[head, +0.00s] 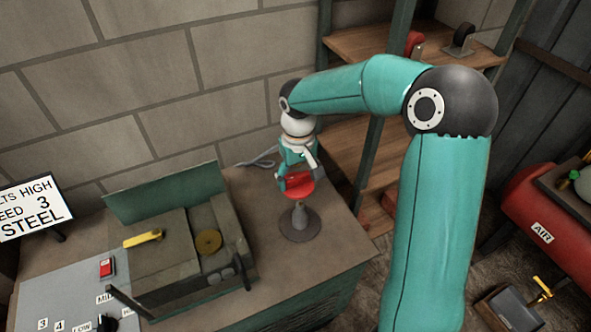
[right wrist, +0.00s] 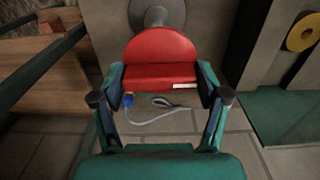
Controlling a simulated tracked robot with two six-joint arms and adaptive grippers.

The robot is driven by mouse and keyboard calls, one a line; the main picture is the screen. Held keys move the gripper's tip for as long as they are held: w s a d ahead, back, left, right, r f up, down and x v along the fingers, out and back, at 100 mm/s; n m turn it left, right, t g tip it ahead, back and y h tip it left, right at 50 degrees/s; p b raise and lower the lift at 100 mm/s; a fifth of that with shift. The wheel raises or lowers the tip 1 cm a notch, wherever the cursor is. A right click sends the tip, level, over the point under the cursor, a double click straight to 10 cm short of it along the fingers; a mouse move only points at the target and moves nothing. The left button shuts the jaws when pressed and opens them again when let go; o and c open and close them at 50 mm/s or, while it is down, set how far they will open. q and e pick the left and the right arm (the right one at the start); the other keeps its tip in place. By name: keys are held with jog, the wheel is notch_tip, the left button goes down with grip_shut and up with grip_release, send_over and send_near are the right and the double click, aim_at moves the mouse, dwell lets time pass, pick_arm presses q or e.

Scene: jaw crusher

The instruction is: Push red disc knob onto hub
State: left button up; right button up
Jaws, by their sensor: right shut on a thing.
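The red disc knob (head: 299,188) is between the fingers of my right gripper (head: 297,180), which is shut on it. In the right wrist view the red knob (right wrist: 160,55) fills the space between the fingertips (right wrist: 161,82). A grey stand with a round base (head: 300,224) is directly below the knob in the head view; whether they touch I cannot tell. The brass round piece (head: 208,242), which may be the hub, sits on the crusher (head: 168,252), left of the gripper. My left gripper is not in view.
A yellow handle (head: 143,238) lies on the crusher's top, and a green plate (head: 165,192) stands behind it. A control panel with a red switch (head: 106,267) is at the left. Shelves (head: 365,150) stand behind my right arm. A grey cable (right wrist: 165,103) lies on the bench.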

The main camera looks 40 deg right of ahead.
aim_at(301, 203)
jog(key=shift+s+d, duration=0.25)
jog(key=shift+s, duration=0.05)
jog(key=shift+f+b, duration=2.2)
jog(key=shift+f, duration=0.7)
jog(key=shift+s, duration=0.2)
jog(key=shift+f+b, duration=0.55)
jog(key=shift+b, duration=0.1)
jog(key=o, duration=1.1)
notch_tip(301, 203, up, 12)
jog(key=shift+f, duration=0.1)
dwell(0.5)
